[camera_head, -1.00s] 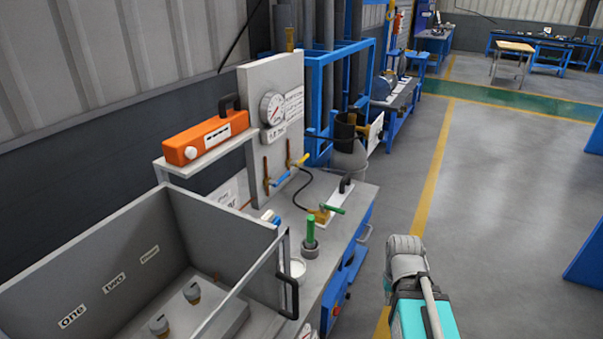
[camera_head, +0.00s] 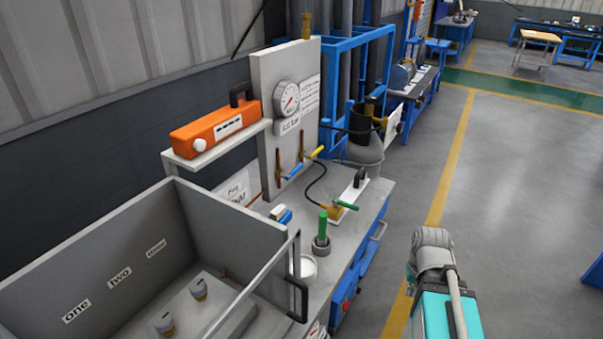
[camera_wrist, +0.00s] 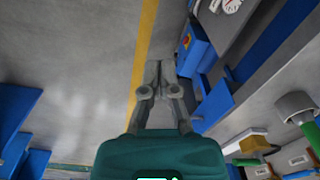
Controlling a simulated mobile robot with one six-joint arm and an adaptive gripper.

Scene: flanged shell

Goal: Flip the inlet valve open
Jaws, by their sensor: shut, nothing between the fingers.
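A grey upright panel (camera_head: 275,85) on the bench carries two small valves on copper-coloured pipes. One has a blue lever (camera_head: 293,171) and the other a yellow lever (camera_head: 317,153). I cannot tell from any readable label which is the inlet valve. A round gauge (camera_head: 286,98) sits above them. My gripper (camera_wrist: 158,66) is shut and empty in the wrist view, over the floor beside the bench and touching nothing. In the head view only my arm shows at the lower right; the fingers are hidden.
The bench (camera_head: 345,255) holds a green upright handle (camera_head: 323,226), a block with a green lever (camera_head: 347,206) and a grey open box (camera_head: 95,258) at its near end. An orange case (camera_head: 215,128) rests on a shelf. Floor right of the bench is clear.

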